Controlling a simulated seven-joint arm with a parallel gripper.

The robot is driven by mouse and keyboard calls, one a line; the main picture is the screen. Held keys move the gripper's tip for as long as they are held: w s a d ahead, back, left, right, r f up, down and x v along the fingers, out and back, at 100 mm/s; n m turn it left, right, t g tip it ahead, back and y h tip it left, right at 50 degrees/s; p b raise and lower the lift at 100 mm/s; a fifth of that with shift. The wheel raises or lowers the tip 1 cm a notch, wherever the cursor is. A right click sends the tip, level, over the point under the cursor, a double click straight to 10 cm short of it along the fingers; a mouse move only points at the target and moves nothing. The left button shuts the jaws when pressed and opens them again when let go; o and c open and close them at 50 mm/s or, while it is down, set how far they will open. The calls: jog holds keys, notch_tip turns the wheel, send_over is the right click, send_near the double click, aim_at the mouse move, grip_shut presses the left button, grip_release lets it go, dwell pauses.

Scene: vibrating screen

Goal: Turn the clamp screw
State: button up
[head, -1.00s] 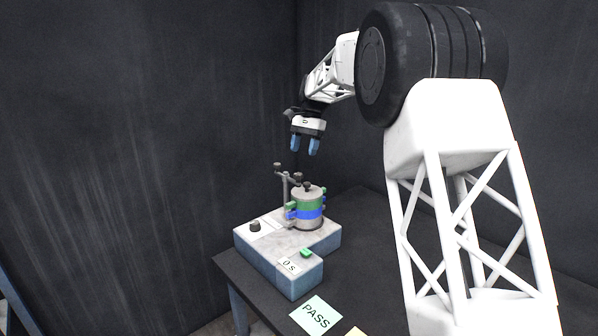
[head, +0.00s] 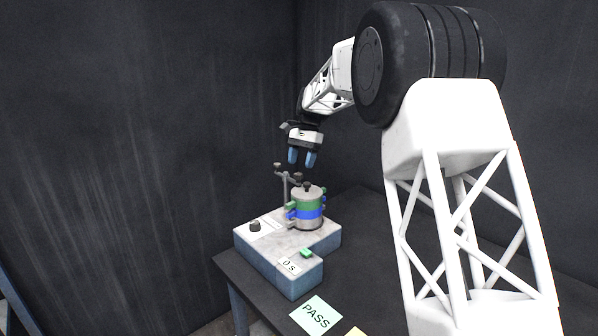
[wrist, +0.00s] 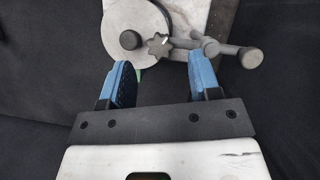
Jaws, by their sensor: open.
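The clamp is a grey post with a crossbar beside the sieve stack (head: 308,208) in the head view. A dark star-shaped knob, which looks like the clamp screw (wrist: 158,47), sits at the bar's end over the grey lid (wrist: 105,30) in the wrist view. In the head view it appears as a small dark knob (head: 298,175). My gripper (head: 302,159) is open and empty above the clamp, its blue fingers pointing down. In the wrist view the knob lies between and beyond the fingertips, apart from both.
The shaker base (head: 255,250) has a black dial (head: 255,226), a green button (head: 306,252) and a "0 s" display (head: 289,265). A round lid knob (wrist: 130,39) is close to the star knob. A PASS card (head: 316,314) lies on the dark table (head: 360,260).

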aim_at(298, 174)
jog(key=shift+x, duration=1.85)
jog(key=shift+c, duration=0.5)
jog(key=c, duration=0.8)
jog(key=shift+n, duration=0.3)
jog(key=shift+a+n+h, duration=0.1)
jog(key=shift+n+h, duration=0.45)
jog(key=shift+n, duration=0.8)
jog(key=shift+n+h, duration=0.55)
jog(key=shift+n, duration=0.8)
jog(key=shift+g, duration=0.3)
jog(key=o, duration=0.9)
